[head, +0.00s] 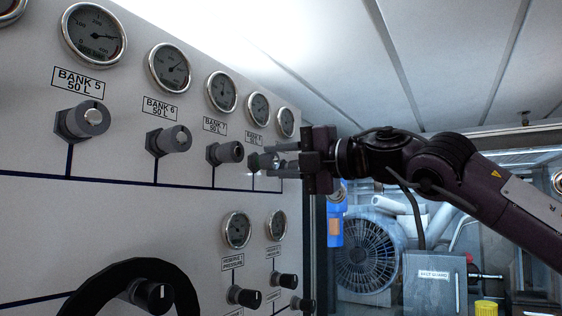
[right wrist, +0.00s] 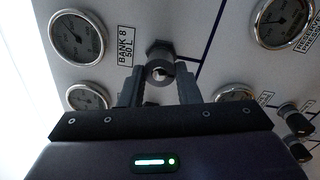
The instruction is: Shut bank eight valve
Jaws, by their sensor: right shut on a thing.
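The bank eight valve knob (right wrist: 159,71) sits beside the "BANK 8 50 L" label (right wrist: 126,47) in the right wrist view. In the head view the knob (head: 262,161) is below the fourth gauge of the top row and partly covered by my fingers. My right gripper (head: 272,161) comes from the right, with its fingers around the knob and shut on it. In the right wrist view the fingers of the right gripper (right wrist: 158,84) stand on both sides of the knob. My left gripper does not show.
Valve knobs for bank 5 (head: 88,120), bank 6 (head: 172,139) and bank 7 (head: 228,152) stick out to the left. Lower knobs (head: 245,297) and a black handwheel (head: 105,290) sit below. A fan (head: 368,253) and a grey box (head: 434,285) stand behind on the right.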

